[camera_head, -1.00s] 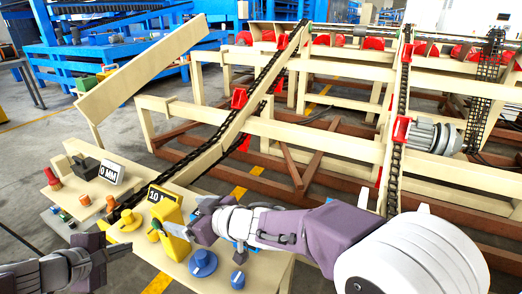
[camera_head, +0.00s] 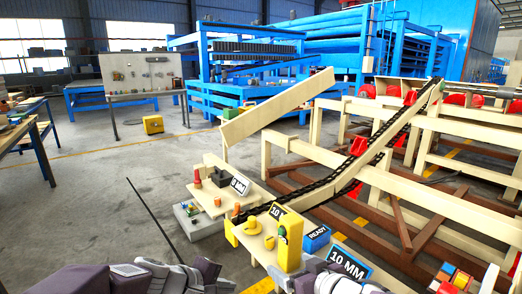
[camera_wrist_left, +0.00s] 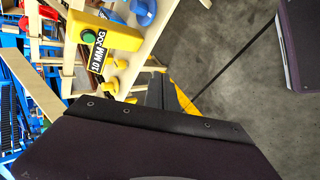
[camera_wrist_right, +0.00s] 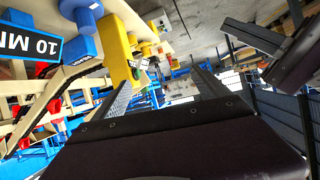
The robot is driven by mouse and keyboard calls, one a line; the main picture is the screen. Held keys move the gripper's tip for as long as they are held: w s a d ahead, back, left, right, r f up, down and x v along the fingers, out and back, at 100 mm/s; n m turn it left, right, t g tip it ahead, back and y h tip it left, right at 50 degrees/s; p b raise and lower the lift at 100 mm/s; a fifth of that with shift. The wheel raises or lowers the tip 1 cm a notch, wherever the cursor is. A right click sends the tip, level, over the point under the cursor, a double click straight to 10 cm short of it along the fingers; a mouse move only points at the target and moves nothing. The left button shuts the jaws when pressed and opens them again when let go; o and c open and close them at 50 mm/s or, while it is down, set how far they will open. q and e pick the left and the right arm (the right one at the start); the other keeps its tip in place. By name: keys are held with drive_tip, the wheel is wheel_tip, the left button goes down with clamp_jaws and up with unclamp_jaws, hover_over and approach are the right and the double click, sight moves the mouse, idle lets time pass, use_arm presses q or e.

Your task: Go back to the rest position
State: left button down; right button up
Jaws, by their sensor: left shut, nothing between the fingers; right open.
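My left gripper (camera_wrist_left: 160,90) is shut and empty; its dark fingers lie together in the left wrist view. My right gripper (camera_wrist_right: 165,85) is open and empty, its two fingers apart in the right wrist view. In the head view both forearms show low at the bottom edge, in front of the cream control bench, and their fingertips are hard to make out there. Neither gripper visibly touches anything. A yellow control box (camera_head: 289,240) with a green button stands on the bench close by; it also shows in the left wrist view (camera_wrist_left: 105,32).
The bench carries a 10 MM sign (camera_head: 349,266), a blue READY block (camera_head: 316,238) and several knobs. A chain conveyor frame (camera_head: 345,160) rises at right. Open grey floor (camera_head: 130,175) lies at left, with a workbench (camera_head: 30,135) beyond.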

drive_tip(key=s+d+f+m+g+h, duration=0.3)
drive_tip(key=d+f+m+h, duration=0.15)
drive_tip(key=d+f, duration=0.5)
use_arm(q)
drive_tip(key=s+a+f+m+g+y, duration=0.35)
drive_tip(key=s+f+m, duration=0.25)
drive_tip(key=s, duration=0.2)
drive_tip(key=s+a+f+m+g+y, duration=0.2)
drive_tip(key=s+a+f+m, duration=0.3)
drive_tip(key=s, duration=0.3)
use_arm(e)
drive_tip(key=s+f+m+g+h, duration=0.1)
drive_tip(key=s+f+g, duration=0.55)
drive_tip(key=s, duration=0.55)
use_arm(q)
wheel_tip(320, 180, up, 25)
drive_tip(key=p, duration=2.5)
drive_tip(key=shift+w+a, duration=0.15)
drive_tip(key=shift+w, duration=0.2)
use_arm(e)
wheel_tip(320, 180, up, 24)
drive_tip(key=s, duration=0.1)
drive_tip(key=shift+s+d+n+g, duration=0.25)
drive_tip(key=shift+d+n+g, duration=0.05)
drive_tip(key=shift+n+g, duration=0.05)
use_arm(q)
drive_tip(key=shift+f, duration=0.1)
